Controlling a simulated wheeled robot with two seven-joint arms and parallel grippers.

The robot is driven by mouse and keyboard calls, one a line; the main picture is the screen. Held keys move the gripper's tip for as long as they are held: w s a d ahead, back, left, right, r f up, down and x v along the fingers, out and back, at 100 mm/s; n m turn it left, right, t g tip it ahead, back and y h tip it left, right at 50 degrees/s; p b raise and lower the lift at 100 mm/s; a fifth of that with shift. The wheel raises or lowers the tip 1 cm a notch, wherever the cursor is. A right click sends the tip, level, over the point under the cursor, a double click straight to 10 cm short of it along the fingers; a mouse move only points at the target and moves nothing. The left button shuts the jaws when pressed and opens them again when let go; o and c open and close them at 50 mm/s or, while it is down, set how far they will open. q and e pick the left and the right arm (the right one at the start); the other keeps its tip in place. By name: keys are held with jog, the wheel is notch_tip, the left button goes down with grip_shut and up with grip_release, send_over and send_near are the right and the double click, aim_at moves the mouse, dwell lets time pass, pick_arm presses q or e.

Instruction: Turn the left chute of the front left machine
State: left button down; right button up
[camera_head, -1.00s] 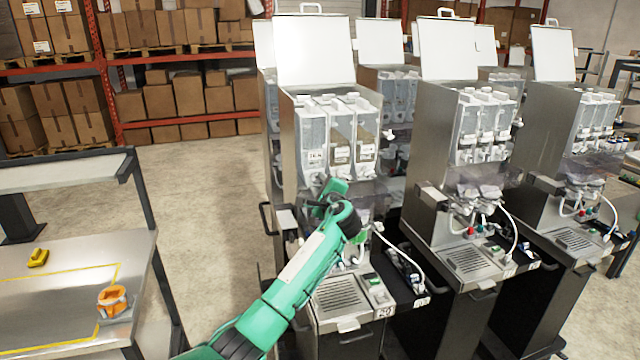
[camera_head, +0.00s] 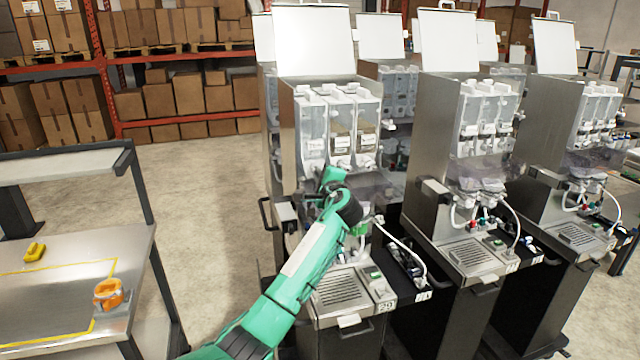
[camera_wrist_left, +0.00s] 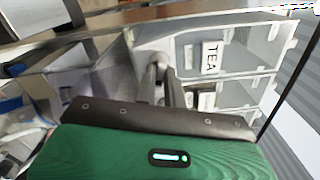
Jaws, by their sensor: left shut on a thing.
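The front left machine (camera_head: 287,150) is a steel dispenser with its white lid raised and a row of pale canisters. Its left canister (camera_head: 312,128) stands above my left gripper (camera_head: 322,190). In the left wrist view a canister labelled TEA (camera_wrist_left: 225,48) lies sideways in the picture, close to the fingers. There my left gripper (camera_wrist_left: 160,72) reaches to the canister's outlet end, with its fingers close together on the left chute. The chute is mostly hidden by the fingers, so its angle cannot be told. My right gripper is in neither view.
More dispensers stand to the right, the nearest being a similar machine (camera_head: 432,140). A white hose (camera_head: 400,243) curves beside the front left machine's drip tray (camera_head: 338,290). A metal table (camera_head: 50,315) stands at left, with open floor (camera_head: 215,200) between.

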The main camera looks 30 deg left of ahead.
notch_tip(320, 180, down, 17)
jog(key=b, duration=1.6)
pick_arm(q)
jog(key=shift+f+n+b, duration=0.15)
jog(key=shift+n+b, duration=2.65)
jog(key=shift+n, duration=7.8)
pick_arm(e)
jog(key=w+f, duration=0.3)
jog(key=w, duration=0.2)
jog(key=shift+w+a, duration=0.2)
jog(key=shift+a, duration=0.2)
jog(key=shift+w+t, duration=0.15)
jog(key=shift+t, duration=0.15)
pick_arm(q)
jog(key=c, duration=1.5)
grip_release()
